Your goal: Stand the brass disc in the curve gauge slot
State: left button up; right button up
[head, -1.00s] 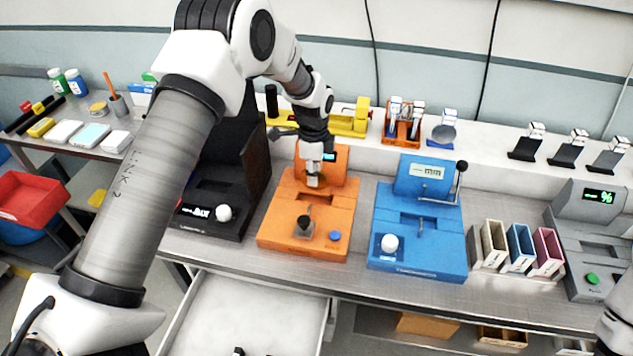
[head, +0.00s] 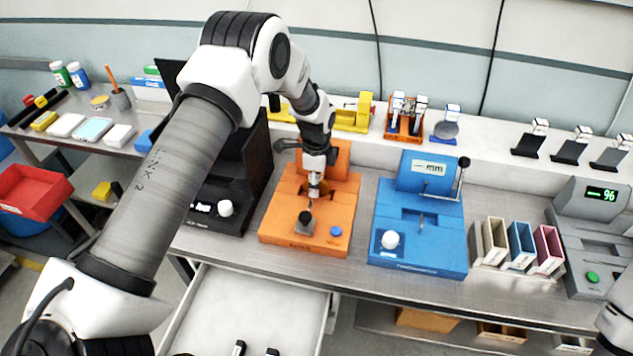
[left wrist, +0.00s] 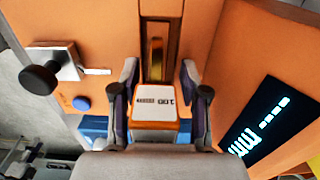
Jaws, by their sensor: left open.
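The orange gauge (head: 275,222) stands on the bench, left of the blue one; I take it as the curve gauge. In the left wrist view its dark-edged slot (left wrist: 173,38) has a brass-coloured surface in it, seemingly the brass disc (left wrist: 156,52). An orange tab with a white label (left wrist: 155,100) lies in line with it, between my left fingers. My left gripper (head: 314,187) is over the slot, its fingers (left wrist: 160,92) open on either side of the tab. Most of the disc is hidden, so I cannot tell how deep it sits. My right gripper is out of view.
A black gauge (head: 215,190) stands close on the left and a blue gauge (head: 400,255) on the right. The orange gauge has a dark knob (left wrist: 40,78) and a lit display (left wrist: 258,128). An open drawer (head: 250,310) is below the bench.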

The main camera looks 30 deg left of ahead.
pick_arm(q)
jog(key=shift+r, duration=0.6)
notch_tip(320, 180, up, 11)
jog(key=b, duration=0.4)
jog(key=shift+f, duration=0.1)
jog(key=shift+r, duration=0.25)
